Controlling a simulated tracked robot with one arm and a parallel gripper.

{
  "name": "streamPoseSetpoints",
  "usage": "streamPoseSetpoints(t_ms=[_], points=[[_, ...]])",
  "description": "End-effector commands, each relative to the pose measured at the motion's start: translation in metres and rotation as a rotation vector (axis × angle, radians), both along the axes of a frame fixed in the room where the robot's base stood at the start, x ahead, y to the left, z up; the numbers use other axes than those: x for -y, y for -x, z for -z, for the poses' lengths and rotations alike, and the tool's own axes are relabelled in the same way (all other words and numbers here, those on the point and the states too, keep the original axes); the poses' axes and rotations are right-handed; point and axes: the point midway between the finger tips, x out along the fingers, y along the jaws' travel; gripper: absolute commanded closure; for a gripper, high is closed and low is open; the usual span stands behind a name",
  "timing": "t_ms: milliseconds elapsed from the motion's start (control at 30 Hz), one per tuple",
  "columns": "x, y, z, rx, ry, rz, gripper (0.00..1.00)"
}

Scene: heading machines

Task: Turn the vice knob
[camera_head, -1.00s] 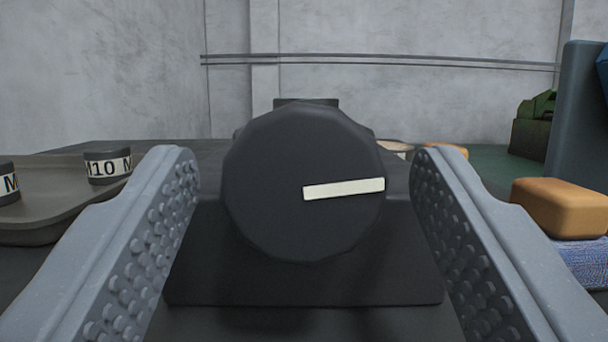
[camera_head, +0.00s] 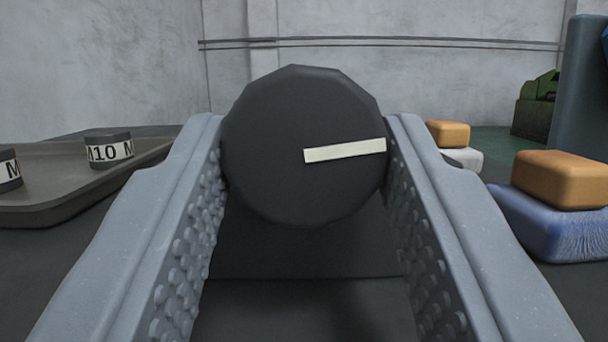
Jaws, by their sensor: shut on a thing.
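The vice knob (camera_head: 280,165) is a dark, many-sided disc facing me in the middle of the view. A white pointer bar (camera_head: 345,151) on its face points right, tilted slightly up at its outer end. My gripper (camera_head: 305,150) is shut on the knob, with one grey studded finger at its left side and the other at its right. The dark base (camera_head: 300,255) shows below the knob between the fingers. The rest of the vice behind the knob is hidden.
At left, a grey-brown tray (camera_head: 50,212) holds dark labelled cylinders, one marked M10 (camera_head: 109,150). At right, an orange block (camera_head: 560,178) rests on a blue one (camera_head: 555,225). A smaller orange block (camera_head: 448,133) sits on a white one (camera_head: 462,158) behind my right finger.

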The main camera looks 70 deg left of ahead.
Motion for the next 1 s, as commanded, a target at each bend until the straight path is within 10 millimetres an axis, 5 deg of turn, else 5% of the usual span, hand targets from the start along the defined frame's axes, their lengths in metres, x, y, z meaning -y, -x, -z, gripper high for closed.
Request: streamPoseSetpoints(t_ms=[567,1000], points=[[-0.0017,0.0019,-0.0038,-0.101,-0.039,-0.003,0.85],[-0.0025,0.0049,-0.0082,-0.448,-0.183,-0.002,0.85]])
